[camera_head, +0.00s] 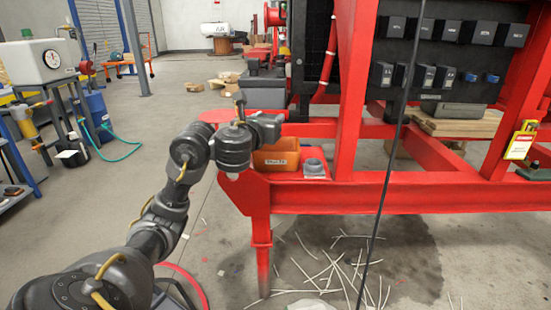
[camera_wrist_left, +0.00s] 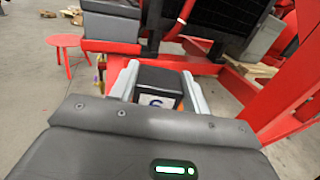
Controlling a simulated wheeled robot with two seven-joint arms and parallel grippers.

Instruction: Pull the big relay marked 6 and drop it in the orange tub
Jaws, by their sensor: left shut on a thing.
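My left gripper (camera_head: 266,126) is above the orange tub (camera_head: 276,158) in the head view. In the left wrist view, its two pale fingers (camera_wrist_left: 159,84) are shut on a dark box-shaped relay (camera_wrist_left: 158,76) with a white label. The label shows a blue mark like a 6, turned over in this view. The relay is hard to make out in the head view, behind the wrist. The orange tub sits on the red skid frame; the wrist covers part of it and its inside is mostly hidden. My right gripper is not in view.
A black panel (camera_head: 452,62) on the right carries several dark relays and small blue parts. A red post (camera_head: 354,90) stands between the tub and the panel. A grey round part (camera_head: 314,168) sits right of the tub. Pale rods lie on the floor below.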

